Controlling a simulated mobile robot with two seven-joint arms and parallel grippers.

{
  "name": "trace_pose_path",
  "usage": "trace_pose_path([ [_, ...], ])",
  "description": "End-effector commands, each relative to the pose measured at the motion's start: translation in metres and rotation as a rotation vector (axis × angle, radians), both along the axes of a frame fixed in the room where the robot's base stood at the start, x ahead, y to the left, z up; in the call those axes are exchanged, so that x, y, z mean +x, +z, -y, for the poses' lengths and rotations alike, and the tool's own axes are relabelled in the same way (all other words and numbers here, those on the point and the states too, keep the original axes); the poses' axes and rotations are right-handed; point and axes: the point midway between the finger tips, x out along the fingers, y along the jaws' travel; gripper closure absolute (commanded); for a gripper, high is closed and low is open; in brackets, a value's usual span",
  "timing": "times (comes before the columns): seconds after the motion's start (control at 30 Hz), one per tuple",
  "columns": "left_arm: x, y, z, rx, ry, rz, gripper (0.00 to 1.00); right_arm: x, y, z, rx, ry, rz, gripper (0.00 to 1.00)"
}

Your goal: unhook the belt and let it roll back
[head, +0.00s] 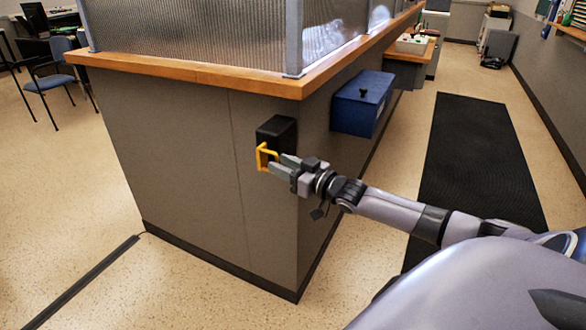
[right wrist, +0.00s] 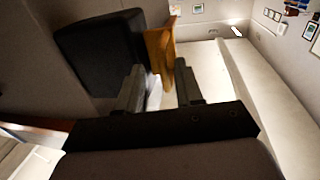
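A black belt housing (head: 277,133) is fixed to the grey counter wall near its corner; it also shows in the right wrist view (right wrist: 98,55). A yellow bracket-shaped end piece (head: 262,156) sits at the housing's front, and it shows beside the housing in the right wrist view (right wrist: 158,50). No stretched belt is visible. My right gripper (head: 282,164) is open at the yellow piece. In the right wrist view, its fingers (right wrist: 161,85) stand apart, with the yellow piece just ahead of and partly between them. Whether they touch it is unclear. My left gripper is out of view.
A blue box (head: 362,103) is mounted on the counter's right side. The counter has a wooden top edge (head: 190,72) and a ribbed screen. A dark mat (head: 475,150) lies in the aisle. A dark floor strip (head: 88,281) meets the counter's base. A blue chair (head: 50,82) stands far left.

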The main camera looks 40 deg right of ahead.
Motion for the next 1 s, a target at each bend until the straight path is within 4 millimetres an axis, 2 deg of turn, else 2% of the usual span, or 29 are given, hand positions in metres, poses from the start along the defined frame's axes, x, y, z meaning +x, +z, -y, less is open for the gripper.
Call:
trace_pose_path([
  [0.6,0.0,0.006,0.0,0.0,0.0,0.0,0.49,-0.057,0.001,0.012,-0.001,-0.001,0.0,0.64],
  [1.0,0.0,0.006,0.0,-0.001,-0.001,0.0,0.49,-0.066,0.002,0.014,-0.002,-0.001,0.002,0.64],
])
